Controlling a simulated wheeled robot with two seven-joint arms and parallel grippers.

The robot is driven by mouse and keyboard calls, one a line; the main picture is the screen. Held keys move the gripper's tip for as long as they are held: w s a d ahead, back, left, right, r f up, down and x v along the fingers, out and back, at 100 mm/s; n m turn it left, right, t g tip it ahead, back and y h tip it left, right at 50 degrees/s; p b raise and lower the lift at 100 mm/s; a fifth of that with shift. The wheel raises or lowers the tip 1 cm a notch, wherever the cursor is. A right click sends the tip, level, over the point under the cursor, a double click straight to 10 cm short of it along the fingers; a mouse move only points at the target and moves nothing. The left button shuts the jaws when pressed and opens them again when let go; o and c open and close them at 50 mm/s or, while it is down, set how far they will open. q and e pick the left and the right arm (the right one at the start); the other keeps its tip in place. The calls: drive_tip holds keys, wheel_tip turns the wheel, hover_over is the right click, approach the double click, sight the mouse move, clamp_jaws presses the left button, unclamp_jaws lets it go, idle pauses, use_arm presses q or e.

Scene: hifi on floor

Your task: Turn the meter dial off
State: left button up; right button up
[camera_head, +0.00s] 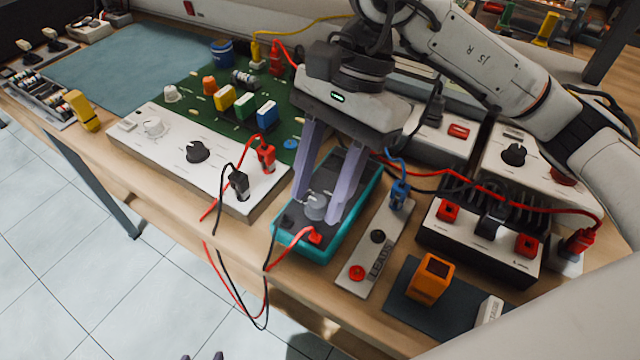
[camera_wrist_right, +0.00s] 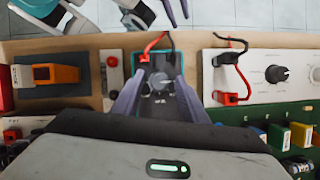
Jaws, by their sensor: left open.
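A teal-edged meter (camera_head: 350,190) lies on the bench with a round grey dial (camera_head: 315,207) on its face. My right gripper (camera_head: 316,209) points down at it, one pale purple finger on each side of the dial. The right wrist view also shows the dial (camera_wrist_right: 158,83) between the two fingers (camera_wrist_right: 160,90). The fingers are close to its sides; I cannot tell whether they touch it. The dial's pointer setting is too small to read. My left gripper (camera_head: 202,356) shows only as fingertips at the bottom edge of the head view, apart, away from the bench.
A red lead and black lead hang over the bench's front edge beside the meter. A white panel with a black knob (camera_head: 197,151) stands left. A leads strip (camera_head: 362,263), an orange block (camera_head: 430,279) and a black terminal box (camera_head: 478,245) are right. Tiled floor is clear.

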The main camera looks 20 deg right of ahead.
drive_tip(key=v, duration=1)
drive_tip(key=shift+r, duration=0.1)
